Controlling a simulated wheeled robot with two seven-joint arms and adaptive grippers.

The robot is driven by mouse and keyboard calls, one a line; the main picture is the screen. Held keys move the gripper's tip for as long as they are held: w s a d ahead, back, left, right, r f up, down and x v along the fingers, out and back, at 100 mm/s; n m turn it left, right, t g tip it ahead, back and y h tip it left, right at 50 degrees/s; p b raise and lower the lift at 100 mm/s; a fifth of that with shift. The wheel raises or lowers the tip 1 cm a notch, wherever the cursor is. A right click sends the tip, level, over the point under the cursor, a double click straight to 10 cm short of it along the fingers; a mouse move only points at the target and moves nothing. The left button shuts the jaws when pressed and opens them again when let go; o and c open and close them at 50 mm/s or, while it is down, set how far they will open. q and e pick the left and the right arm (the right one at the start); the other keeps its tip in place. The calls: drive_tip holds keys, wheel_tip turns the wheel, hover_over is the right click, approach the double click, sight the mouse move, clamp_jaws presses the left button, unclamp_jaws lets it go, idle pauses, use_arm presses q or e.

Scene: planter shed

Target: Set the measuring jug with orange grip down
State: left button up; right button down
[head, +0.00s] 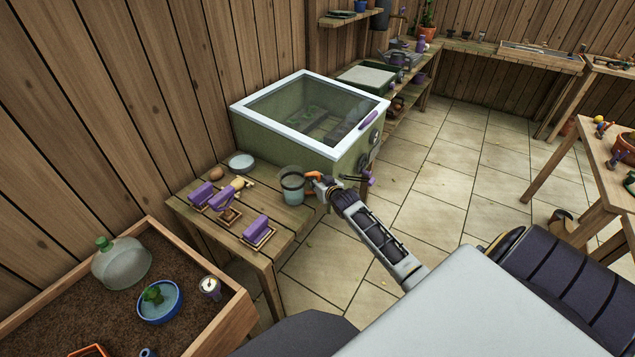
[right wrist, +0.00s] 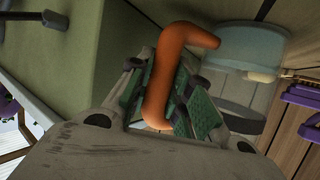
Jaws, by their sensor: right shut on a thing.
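The measuring jug (head: 293,187) is a pale blue-green see-through vessel with an orange grip (head: 313,176). It is upright at the right end of the low wooden table (head: 238,248), beside the green glass-topped box. I cannot tell whether its base touches the table. My right gripper (head: 317,184) comes from the right and is shut on the orange grip. In the right wrist view the orange grip (right wrist: 163,85) sits between the green finger pads, with the jug's pale body (right wrist: 235,45) beyond. My left gripper is not in view.
The green box (head: 285,120) stands close behind the jug. Several purple-handled brushes (head: 257,231), a round pale dish (head: 241,161) and a brown round thing (head: 216,172) lie left of it. A soil bed (head: 215,325) is at front left. Bare table shows in front of the jug.

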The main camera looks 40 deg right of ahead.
drive_tip(key=c, duration=1.6)
unclamp_jaws()
drive_tip(key=o, duration=0.3)
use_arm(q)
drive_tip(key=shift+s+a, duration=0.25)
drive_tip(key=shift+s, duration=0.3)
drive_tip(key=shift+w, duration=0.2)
use_arm(e)
drive_tip(key=shift+r, duration=0.1)
drive_tip(key=shift+s+a+r, duration=0.1)
drive_tip(key=shift+s+r, duration=0.05)
drive_tip(key=shift+s, duration=0.2)
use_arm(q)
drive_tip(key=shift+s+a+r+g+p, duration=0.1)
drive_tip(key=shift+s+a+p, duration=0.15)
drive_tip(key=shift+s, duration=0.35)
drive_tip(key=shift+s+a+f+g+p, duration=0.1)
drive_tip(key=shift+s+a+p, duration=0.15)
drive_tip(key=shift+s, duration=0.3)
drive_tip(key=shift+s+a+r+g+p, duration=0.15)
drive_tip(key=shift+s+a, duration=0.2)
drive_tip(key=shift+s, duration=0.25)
use_arm(e)
drive_tip(key=v, duration=1.1)
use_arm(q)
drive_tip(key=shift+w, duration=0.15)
use_arm(e)
drive_tip(key=shift+s, duration=0.1)
